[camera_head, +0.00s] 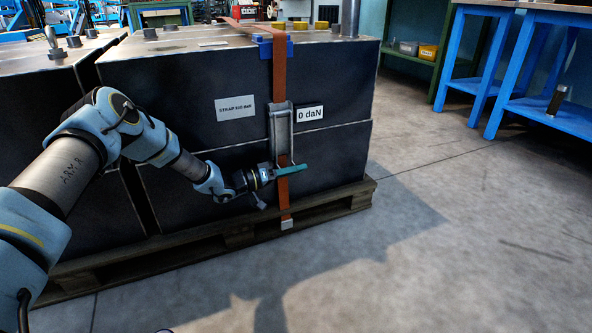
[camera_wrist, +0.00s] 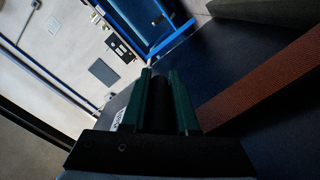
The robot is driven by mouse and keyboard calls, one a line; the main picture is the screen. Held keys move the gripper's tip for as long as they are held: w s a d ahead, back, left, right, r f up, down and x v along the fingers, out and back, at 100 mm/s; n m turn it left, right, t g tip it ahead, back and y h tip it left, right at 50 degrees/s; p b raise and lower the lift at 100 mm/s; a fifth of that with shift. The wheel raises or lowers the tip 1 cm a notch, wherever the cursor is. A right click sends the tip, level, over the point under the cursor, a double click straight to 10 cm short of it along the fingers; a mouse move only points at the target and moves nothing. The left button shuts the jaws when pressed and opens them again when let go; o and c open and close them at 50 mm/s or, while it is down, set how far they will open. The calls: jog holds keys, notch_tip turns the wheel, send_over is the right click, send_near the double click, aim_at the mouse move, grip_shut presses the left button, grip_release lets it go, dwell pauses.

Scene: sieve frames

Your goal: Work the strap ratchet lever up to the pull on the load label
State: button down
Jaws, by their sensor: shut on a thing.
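The ratchet (camera_head: 281,127) is a grey metal body on the orange strap (camera_head: 285,200), on the front of the dark stacked load (camera_head: 180,115). Its lever hangs down, and my gripper (camera_head: 287,170) is at its lower end. In the wrist view, the two green fingers of my gripper (camera_wrist: 164,80) close on the lever's dark round grip (camera_wrist: 160,106). The load label (camera_head: 235,108) is a white plate left of the strap reading "STRAP 500 daN", in small print. The readout (camera_head: 310,114) right of the ratchet says "0 daN". The strap crosses the wrist view's right side (camera_wrist: 265,82).
The load stands on a wooden pallet (camera_head: 240,236). A blue corner guard (camera_head: 272,48) sits under the strap at the top edge. Blue workbenches (camera_head: 545,110) stand at the right. The floor (camera_head: 450,240) in front and to the right is clear.

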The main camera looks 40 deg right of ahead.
jog(key=shift+r, duration=0.45)
jog(key=s+a+r+n+p, duration=0.2)
jog(key=s+r+n+p, duration=0.4)
jog(key=r+n+p, duration=0.1)
jog(key=s+a+r+n+p, duration=0.3)
jog(key=s+r+n+p, duration=0.3)
jog(key=r+n+p, duration=0.2)
jog(key=shift+s+r+p, duration=0.3)
jog(key=shift+r+p, duration=0.8)
jog(key=shift+p, duration=0.2)
jog(key=c, duration=0.7)
grip_release()
jog(key=shift+f, duration=0.15)
